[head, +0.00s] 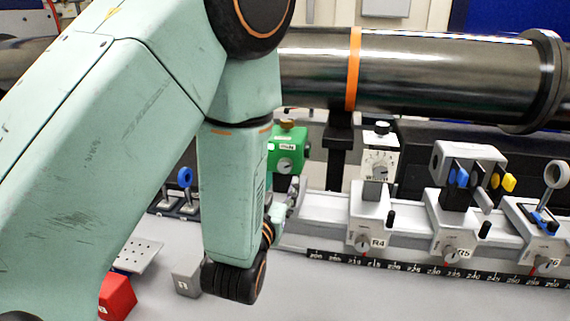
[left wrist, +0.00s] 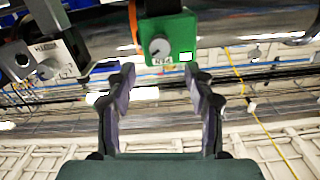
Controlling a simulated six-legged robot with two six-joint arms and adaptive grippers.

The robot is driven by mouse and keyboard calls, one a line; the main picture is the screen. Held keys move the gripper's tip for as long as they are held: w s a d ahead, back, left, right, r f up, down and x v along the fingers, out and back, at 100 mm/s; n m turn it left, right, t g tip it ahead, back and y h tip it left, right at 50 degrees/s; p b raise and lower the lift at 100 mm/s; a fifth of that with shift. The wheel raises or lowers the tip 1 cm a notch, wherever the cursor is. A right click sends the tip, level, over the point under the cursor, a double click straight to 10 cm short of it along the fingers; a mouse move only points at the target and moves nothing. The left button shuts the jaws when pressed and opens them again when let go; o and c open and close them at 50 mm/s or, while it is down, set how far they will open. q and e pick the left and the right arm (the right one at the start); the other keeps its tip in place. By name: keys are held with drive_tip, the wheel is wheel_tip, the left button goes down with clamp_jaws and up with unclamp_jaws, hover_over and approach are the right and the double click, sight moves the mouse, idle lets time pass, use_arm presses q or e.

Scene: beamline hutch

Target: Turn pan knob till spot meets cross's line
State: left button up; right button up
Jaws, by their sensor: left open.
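A green box (head: 284,148) with a grey round knob (head: 285,165) stands behind my left forearm in the head view, partly covered by it. In the left wrist view the green box (left wrist: 177,30) is at the top centre, with its knob (left wrist: 160,47), a small upside-down label and a bright square. The label looks like "PAN". My left gripper (left wrist: 160,82) is open and empty; its fingers spread below the knob in that view, apart from it. In the head view only a small part of the left gripper (head: 291,203) shows. I cannot make out a spot or a cross.
A rail with a scale (head: 430,270) carries mounts marked R4 (head: 370,222) and R5 (head: 452,238) on the right. A white dial unit (head: 378,165) stands on R4. A large metal tube (head: 440,75) runs above. A red block (head: 117,297) and grey block (head: 187,278) lie front left.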

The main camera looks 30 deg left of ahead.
sight(284, 166)
use_arm(q)
drive_tip(key=x, duration=0.5)
drive_tip(key=shift+w+d+r, duration=0.1)
drive_tip(key=shift+w, duration=0.05)
drive_tip(key=shift+w+a+f, duration=0.1)
drive_tip(key=shift+w+a, duration=0.15)
drive_tip(key=shift+w, duration=0.2)
drive_tip(key=shift+w+a+f, duration=0.15)
drive_tip(key=shift+w+a, duration=0.05)
drive_tip(key=shift+w, duration=0.25)
drive_tip(key=shift+s+d+r, duration=0.2)
drive_tip(key=shift+d, duration=0.05)
drive_tip(key=shift+c, duration=1)
drive_tip(key=shift+w+a+f, duration=0.1)
drive_tip(key=shift+w+a, duration=0.05)
drive_tip(key=c, duration=0.5)
drive_tip(key=shift+p, duration=0.3)
clamp_jaws()
